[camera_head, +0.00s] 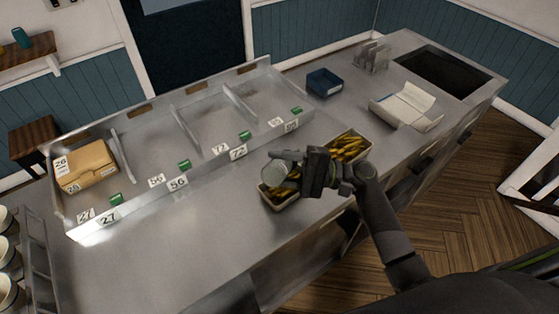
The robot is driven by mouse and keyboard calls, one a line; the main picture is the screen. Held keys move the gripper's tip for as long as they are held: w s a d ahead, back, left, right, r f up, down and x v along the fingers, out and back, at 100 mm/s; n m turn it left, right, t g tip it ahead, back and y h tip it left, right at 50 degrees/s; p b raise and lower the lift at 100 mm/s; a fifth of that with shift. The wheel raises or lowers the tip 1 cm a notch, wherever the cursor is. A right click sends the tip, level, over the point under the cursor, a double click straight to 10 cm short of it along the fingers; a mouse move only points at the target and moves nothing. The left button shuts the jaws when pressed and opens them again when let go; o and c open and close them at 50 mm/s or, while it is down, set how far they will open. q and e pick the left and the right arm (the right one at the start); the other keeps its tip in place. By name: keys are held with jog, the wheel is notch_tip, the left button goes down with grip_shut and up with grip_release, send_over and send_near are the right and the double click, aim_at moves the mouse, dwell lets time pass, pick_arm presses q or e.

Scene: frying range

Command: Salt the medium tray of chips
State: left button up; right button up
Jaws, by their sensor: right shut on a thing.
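Two cardboard trays of chips stand side by side on the steel counter. The right tray of chips (349,145) shows clearly; the left tray of chips (281,199) is partly hidden under my right gripper. My right gripper (290,165) is shut on a pale, round-ended shaker (274,174), which it holds tilted over the left tray. Whether any salt is falling cannot be seen. My left gripper is not in view.
A steel rack (150,185) with numbered cards runs along the back, with a brown box (88,166) in its left bay. A blue container (324,82), a paper-lined open tray (406,106) and a dark sunken basin (443,72) lie to the right.

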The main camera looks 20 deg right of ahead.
jog(key=shift+r+m, duration=0.3)
jog(key=shift+r, duration=1.45)
notch_tip(320, 180, down, 4)
jog(key=shift+r, duration=0.2)
